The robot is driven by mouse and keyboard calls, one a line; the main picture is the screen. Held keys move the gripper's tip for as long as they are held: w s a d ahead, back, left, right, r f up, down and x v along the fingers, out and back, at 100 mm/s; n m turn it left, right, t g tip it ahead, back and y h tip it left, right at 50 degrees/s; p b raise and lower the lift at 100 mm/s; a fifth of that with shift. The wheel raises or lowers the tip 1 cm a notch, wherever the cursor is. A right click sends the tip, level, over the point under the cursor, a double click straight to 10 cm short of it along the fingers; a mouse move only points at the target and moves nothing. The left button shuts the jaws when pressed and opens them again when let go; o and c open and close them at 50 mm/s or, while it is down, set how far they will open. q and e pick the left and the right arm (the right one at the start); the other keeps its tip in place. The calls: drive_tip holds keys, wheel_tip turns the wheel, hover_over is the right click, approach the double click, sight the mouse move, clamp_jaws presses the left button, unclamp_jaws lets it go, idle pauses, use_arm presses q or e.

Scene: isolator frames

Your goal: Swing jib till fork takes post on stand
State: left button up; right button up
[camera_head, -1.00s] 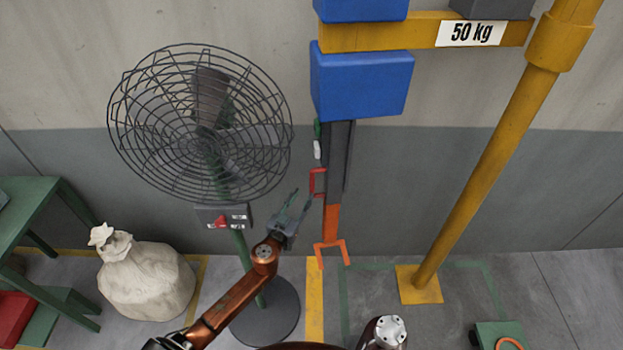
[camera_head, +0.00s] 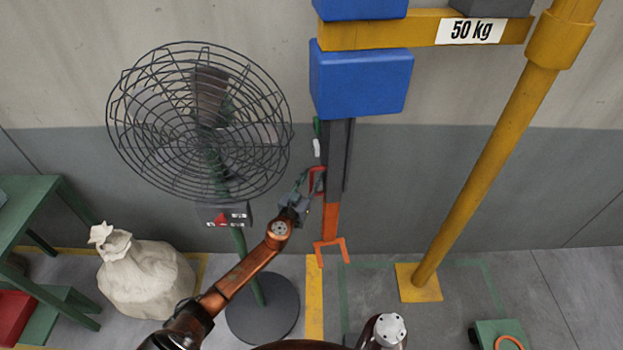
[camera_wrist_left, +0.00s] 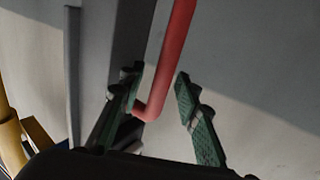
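The yellow jib arm (camera_head: 425,33), marked 50 kg, reaches left from a yellow column (camera_head: 485,175). A blue block (camera_head: 361,85) under it bears a dark upright bar (camera_head: 336,150). At the bar's foot is an orange fork (camera_head: 331,246), prongs down, above the floor. A red handle (camera_head: 316,178) is on the bar's left side. My left gripper (camera_head: 308,182) is at the handle. In the left wrist view, its open green-padded fingers (camera_wrist_left: 160,78) stand either side of the red handle (camera_wrist_left: 168,60). No post on a stand is clearly seen. My right gripper is not in view.
A caged fan (camera_head: 200,125) on a round base (camera_head: 262,308) stands close left of the bar. A sack (camera_head: 145,278) and a green table (camera_head: 35,200) are further left. A green object with an orange ring (camera_head: 508,343) is at bottom right.

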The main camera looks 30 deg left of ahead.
use_arm(q)
drive_tip(key=shift+c, duration=0.7)
clamp_jaws()
